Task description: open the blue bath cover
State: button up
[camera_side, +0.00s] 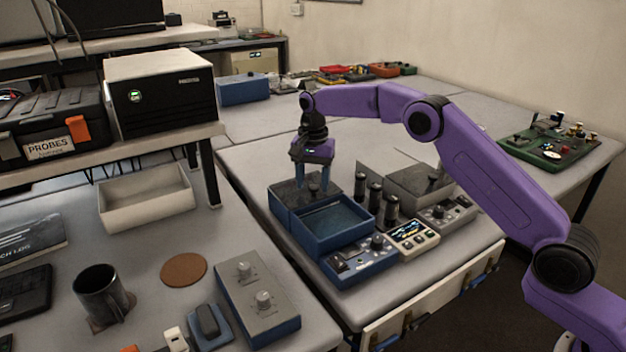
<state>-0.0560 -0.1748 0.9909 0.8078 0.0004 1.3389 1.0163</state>
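The blue bath (333,224) sits on the grey bench in the middle of the view, and its front part shows a recessed blue-grey surface inside a blue rim. Behind it, touching or nearly so, is a dark grey top panel (284,192) on a blue body; I cannot tell whether this panel is the bath's cover. My gripper (312,186) points down over this panel, with its two blue fingers apart on either side of a small dark knob. Whether the fingertips touch the knob or panel is too small to tell.
Dark upright cylinders (375,194) stand right of the bath, close to it. A blue control box (358,262) and a small display unit (414,237) are in front. A grey box (418,185) stands behind the cylinders. The bench left of the bath is narrow but clear.

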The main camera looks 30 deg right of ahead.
aim_at(313, 185)
notch_tip(313, 185, up, 7)
jog(key=shift+r, duration=0.3)
dwell(0.6)
jog(key=shift+s+a+r, duration=0.15)
jog(key=shift+s+a, duration=0.1)
jog(key=shift+a, duration=0.05)
jog(key=s+a+r+n, duration=0.25)
jog(key=s+n, duration=0.35)
jog(key=s, duration=0.5)
jog(key=s+a+r+n, duration=0.1)
jog(key=s+a+n, duration=0.3)
jog(key=s, duration=0.7)
jog(key=s+d+f+n, duration=0.2)
jog(key=s+d+n, duration=0.2)
jog(key=s, duration=0.4)
jog(key=s+d+f+n, duration=0.2)
jog(key=s+d, duration=0.3)
jog(key=s, duration=0.4)
jog(key=s+d+f+n, duration=0.2)
jog(key=s+d+n, duration=0.3)
jog(key=s, duration=0.4)
jog(key=shift+d+f+n, duration=0.3)
jog(key=shift+f, duration=0.05)
